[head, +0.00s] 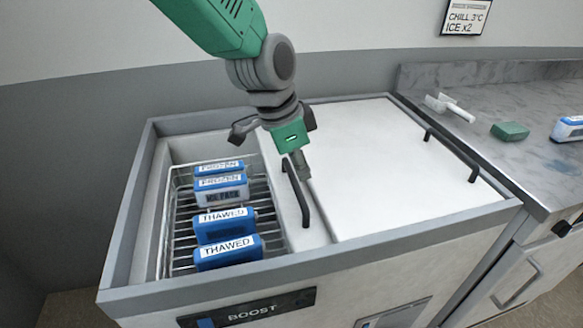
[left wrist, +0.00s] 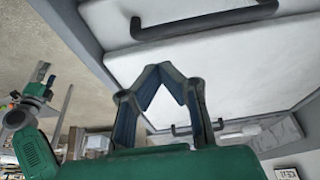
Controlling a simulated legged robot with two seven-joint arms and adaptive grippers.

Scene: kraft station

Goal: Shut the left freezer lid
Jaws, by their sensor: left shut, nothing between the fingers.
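The freezer's left lid (head: 318,208) is a white panel set back to the right, leaving the left compartment open. Its black bar handle (head: 297,195) stands near the lid's left edge and also shows in the left wrist view (left wrist: 205,20). My left gripper (head: 303,176) is shut and empty, pointing down just right of the handle's far end. In the left wrist view its fingertips (left wrist: 160,70) meet over the white lid, apart from the handle in that picture; I cannot tell whether they touch anything. My right gripper (left wrist: 42,82) seems to show at the left wrist view's left, too small to judge.
The open compartment holds a wire basket (head: 172,225) with several blue-and-white packs, labelled FROZEN or THAWED (head: 228,252). The right lid (head: 385,150) is closed, with its own black handle (head: 452,155). A grey counter (head: 500,85) right of the freezer carries a scoop (head: 449,107) and a green block (head: 510,131).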

